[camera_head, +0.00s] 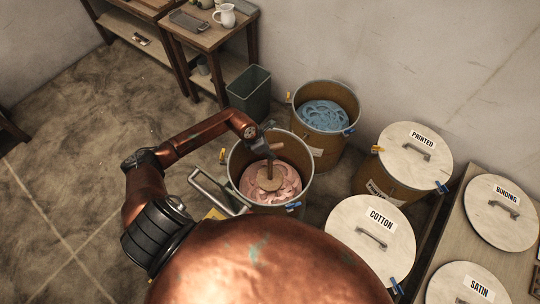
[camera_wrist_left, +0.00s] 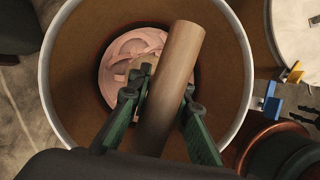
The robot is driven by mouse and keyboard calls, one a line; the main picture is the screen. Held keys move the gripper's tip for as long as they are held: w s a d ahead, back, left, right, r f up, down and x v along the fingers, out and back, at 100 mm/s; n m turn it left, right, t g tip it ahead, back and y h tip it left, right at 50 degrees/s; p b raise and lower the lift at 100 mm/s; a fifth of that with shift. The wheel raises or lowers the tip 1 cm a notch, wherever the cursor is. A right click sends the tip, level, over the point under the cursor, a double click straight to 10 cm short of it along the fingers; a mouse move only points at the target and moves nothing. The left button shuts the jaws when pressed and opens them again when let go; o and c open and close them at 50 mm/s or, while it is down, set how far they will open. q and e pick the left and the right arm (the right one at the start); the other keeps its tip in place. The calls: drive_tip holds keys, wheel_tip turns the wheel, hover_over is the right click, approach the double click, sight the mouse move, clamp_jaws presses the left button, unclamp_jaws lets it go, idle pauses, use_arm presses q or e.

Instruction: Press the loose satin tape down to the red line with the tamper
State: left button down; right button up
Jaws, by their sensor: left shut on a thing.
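The loose pink tape (camera_head: 284,191) lies in coils at the bottom of an open brown drum (camera_head: 304,160). The tamper has a round wooden disc (camera_head: 269,179) and an upright handle. In the head view the disc is over the middle of the tape and appears to touch it. My left gripper (camera_head: 269,151) is above it, inside the drum's mouth, shut on the handle. The left wrist view shows the fingers (camera_wrist_left: 160,102) on either side of the wooden handle (camera_wrist_left: 176,70), with pink tape (camera_wrist_left: 117,75) below. A thin reddish edge rings the tape; most is hidden. My right gripper is out of view.
A drum of blue tape (camera_head: 325,114) stands just behind. Lidded drums marked PRINTED (camera_head: 409,155) and COTTON (camera_head: 361,232) are on the right. Lids marked BINDING (camera_head: 490,222) and SATIN (camera_head: 452,289) lie farther right. A green bin (camera_head: 250,94) stands behind left.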

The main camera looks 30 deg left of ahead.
use_arm(q)
wheel_tip(320, 180, up, 26)
drive_tip(key=p, duration=1.4)
drive_tip(key=shift+w+f, duration=0.1)
drive_tip(key=shift+d, duration=0.15)
